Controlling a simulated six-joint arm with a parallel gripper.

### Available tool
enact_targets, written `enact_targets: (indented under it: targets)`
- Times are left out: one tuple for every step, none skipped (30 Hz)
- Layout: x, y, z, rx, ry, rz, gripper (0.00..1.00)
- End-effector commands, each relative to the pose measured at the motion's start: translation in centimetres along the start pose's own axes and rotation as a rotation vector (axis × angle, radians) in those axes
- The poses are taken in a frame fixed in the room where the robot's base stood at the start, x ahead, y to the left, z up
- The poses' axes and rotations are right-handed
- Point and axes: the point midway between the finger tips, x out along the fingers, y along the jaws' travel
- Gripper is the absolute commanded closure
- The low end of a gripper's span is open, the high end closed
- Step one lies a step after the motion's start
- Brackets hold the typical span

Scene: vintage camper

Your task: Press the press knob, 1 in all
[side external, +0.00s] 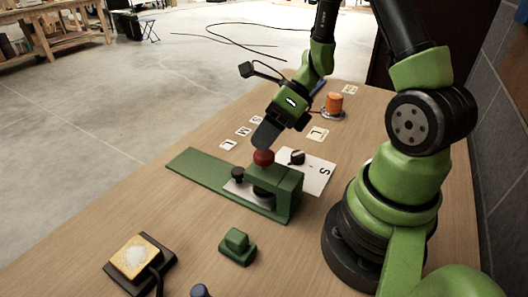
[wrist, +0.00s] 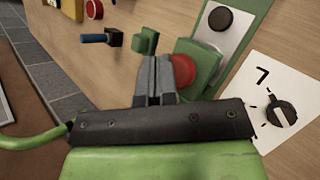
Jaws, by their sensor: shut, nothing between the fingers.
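The press knob is a red ball (side external: 263,157) on top of the green press (side external: 288,190), which has a long flat base on the wooden table. In the wrist view the red knob (wrist: 184,77) shows just right of my fingers, partly hidden by them. My gripper (side external: 262,142) is shut and empty, pointing down with its fingertips right at the top of the knob. I cannot tell whether they touch it. The shut fingers also show in the wrist view (wrist: 153,82). A black knob (side external: 237,174) stands on the press's metal plate.
A white card with a black dial (side external: 297,157) lies behind the press. An orange cylinder (side external: 334,103) and several letter cards (side external: 242,131) are farther back. A green block (side external: 237,246) and a dark stand with a yellow-edged pad (side external: 139,257) are in front. Bare table lies between them.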

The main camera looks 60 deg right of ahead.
Motion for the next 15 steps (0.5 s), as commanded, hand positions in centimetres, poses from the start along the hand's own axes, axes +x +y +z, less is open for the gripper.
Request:
enact_targets:
  targets:
    - [0.05, -0.04, -0.03, 0.0, 0.0, 0.0, 1.0]
    - [0.08, -0.06, -0.05, 0.0, 0.0, 0.0, 1.0]
    - [0.11, -0.09, -0.07, 0.0, 0.0, 0.0, 1.0]
    - [0.14, -0.11, -0.09, 0.0, 0.0, 0.0, 1.0]
    - [0.16, -0.13, -0.1, 0.0, 0.0, 0.0, 1.0]
    - [0.2, -0.16, -0.13, 0.001, -0.001, 0.0, 1.0]
    - [0.23, -0.18, -0.14, 0.001, -0.001, 0.0, 1.0]
    - [0.25, -0.2, -0.16, 0.001, -0.001, 0.0, 1.0]
    - [0.29, -0.22, -0.19, 0.001, -0.001, 0.0, 1.0]
    - [0.31, -0.24, -0.2, 0.001, -0.001, 0.0, 1.0]
    - [0.34, -0.26, -0.22, 0.001, -0.001, 0.001, 1.0]
    - [0.37, -0.28, -0.24, 0.001, -0.001, 0.001, 1.0]
    - [0.39, -0.3, -0.26, 0.001, -0.001, 0.001, 1.0]
    - [0.42, -0.32, -0.28, 0.001, -0.001, 0.001, 1.0]
    - [0.45, -0.34, -0.3, 0.001, -0.001, 0.001, 1.0]
